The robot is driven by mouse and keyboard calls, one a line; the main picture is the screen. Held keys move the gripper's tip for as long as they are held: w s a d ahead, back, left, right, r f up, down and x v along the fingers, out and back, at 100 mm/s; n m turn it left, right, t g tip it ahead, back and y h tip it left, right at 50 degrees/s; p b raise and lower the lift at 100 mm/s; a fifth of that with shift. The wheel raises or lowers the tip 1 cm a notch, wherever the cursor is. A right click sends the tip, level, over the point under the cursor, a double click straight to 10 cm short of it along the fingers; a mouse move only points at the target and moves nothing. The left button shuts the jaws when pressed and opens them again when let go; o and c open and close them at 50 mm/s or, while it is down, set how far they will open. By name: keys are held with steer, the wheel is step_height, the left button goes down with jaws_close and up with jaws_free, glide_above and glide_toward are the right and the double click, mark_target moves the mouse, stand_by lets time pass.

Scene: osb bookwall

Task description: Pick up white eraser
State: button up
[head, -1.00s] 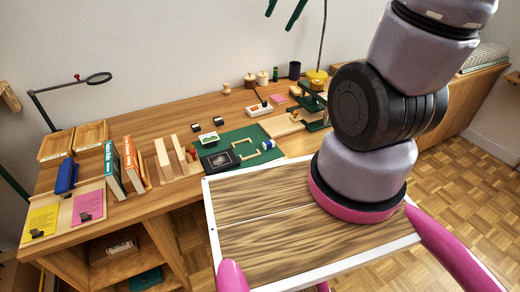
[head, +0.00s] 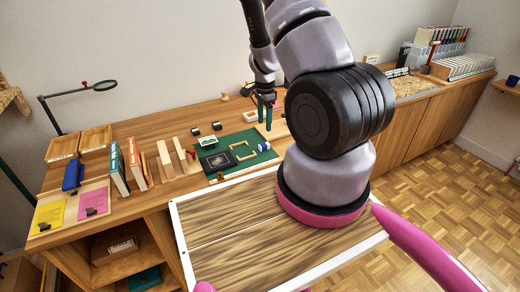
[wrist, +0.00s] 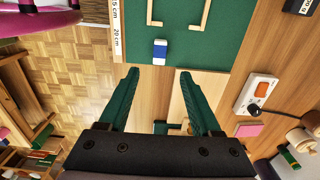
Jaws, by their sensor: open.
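The white eraser (wrist: 160,51) has a blue sleeve and lies on the green mat (wrist: 200,45), near its edge, in the wrist view. In the head view the eraser (head: 263,147) is small, at the mat's right side. My gripper (wrist: 159,73) has dark green fingers spread apart with nothing between them. In the wrist view the eraser appears just beyond the fingertips, roughly centred between them. In the head view my gripper (head: 265,115) points down above the desk, behind the mat's right part. Its exact height is hard to tell.
A ruler (wrist: 117,30) runs along the mat's edge, and wooden corner pieces (wrist: 180,22) lie on the mat. A white power strip (wrist: 257,93) and a pink note pad (wrist: 248,130) lie on the wood at right. Books (head: 118,168) stand at the desk's left.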

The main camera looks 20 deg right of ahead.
mark_target(264, 144)
step_height(264, 144, down, 10)
steer(key=shift+f, duration=0.2)
jaws_close()
stand_by(0.4)
